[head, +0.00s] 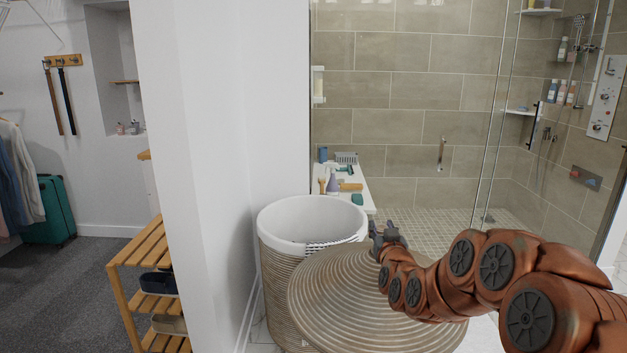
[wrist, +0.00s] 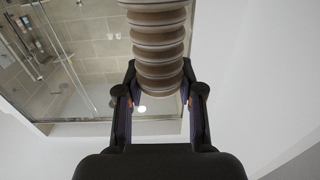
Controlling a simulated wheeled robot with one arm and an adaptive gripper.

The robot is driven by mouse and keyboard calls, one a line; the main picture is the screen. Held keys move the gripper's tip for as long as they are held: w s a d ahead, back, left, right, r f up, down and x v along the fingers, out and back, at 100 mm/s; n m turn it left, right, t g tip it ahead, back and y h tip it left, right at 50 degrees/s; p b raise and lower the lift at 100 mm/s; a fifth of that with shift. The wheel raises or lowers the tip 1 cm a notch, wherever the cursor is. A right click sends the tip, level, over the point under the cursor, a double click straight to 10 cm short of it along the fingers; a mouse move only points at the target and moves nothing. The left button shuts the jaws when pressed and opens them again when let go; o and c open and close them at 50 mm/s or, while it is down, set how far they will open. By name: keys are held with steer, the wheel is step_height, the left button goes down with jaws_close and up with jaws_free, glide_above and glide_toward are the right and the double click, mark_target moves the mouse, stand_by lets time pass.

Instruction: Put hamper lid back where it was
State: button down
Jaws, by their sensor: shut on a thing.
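The hamper (head: 268,275) is a round, ribbed woven basket with a white inner wall, standing open against the white wall. A striped cloth shows inside it. The hamper lid (head: 365,305) is a round woven disc with concentric rings. It is tilted, in front of and to the right of the hamper, and covers part of its side in the head view. My gripper (head: 388,235) is shut on the lid near its upper edge, just right of the hamper's rim. In the wrist view, a ribbed, pale brown part of the lid (wrist: 158,45) lies between the fingers (wrist: 160,97).
A white bench (head: 357,183) with bottles and brushes stands behind the hamper. The glass shower (head: 420,130) is at the back right. A wooden shoe rack (head: 140,250) stands left, beyond the wall end (head: 200,180). A green suitcase (head: 50,212) is far left.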

step_height(320, 180, up, 25)
steer(key=p, duration=2.3)
steer(key=shift+p, duration=0.3)
